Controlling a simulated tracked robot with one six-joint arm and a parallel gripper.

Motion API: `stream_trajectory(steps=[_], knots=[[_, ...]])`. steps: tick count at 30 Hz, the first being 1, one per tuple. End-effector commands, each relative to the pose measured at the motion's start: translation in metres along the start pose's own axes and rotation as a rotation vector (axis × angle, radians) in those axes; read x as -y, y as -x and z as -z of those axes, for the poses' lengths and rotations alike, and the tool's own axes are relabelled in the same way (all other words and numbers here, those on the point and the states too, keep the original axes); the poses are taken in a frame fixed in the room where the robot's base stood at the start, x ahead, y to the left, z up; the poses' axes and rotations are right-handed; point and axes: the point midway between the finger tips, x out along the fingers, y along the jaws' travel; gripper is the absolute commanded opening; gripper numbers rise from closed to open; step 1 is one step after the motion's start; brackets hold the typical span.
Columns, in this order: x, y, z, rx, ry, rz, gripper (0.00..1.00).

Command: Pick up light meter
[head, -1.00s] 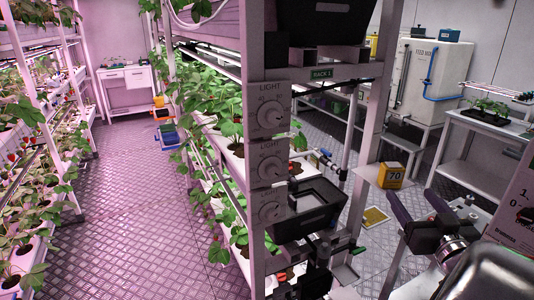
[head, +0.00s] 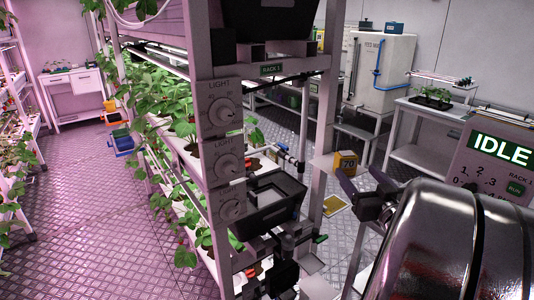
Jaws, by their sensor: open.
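No thing is plainly recognisable as the light meter. A small yellow box marked 70 (head: 346,163) sits on a small ledge to the right of the rack post; I cannot tell whether it is the meter. My gripper (head: 364,183) has dark fingers, spread apart and empty, just below and right of the yellow box in the picture. The fingers appear apart from it. My large shiny arm link hides part of the lower right.
Rack 1 (head: 222,165) carries light dials and plants. A black bin (head: 273,208) sits low on it. A panel reading IDLE (head: 492,160) stands at right. A white bench (head: 430,137) is behind. The left aisle is mostly clear.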

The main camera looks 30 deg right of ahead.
Motion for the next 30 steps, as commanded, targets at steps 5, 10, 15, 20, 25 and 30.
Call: stream_trajectory(steps=[5, 10, 15, 20, 25, 30], knots=[[0.001, -0.025, 0.000, 0.000, -0.001, 0.003, 0.67], [0.000, -0.035, -0.001, 0.001, -0.001, 0.000, 0.67], [0.000, -0.035, 0.000, 0.000, 0.000, -0.001, 0.67], [-0.001, -0.036, 0.000, 0.000, 0.000, -0.001, 0.67], [-0.001, -0.049, 0.001, 0.000, -0.001, 0.000, 0.67], [-0.001, -0.073, 0.003, 0.000, -0.001, 0.000, 0.67]])
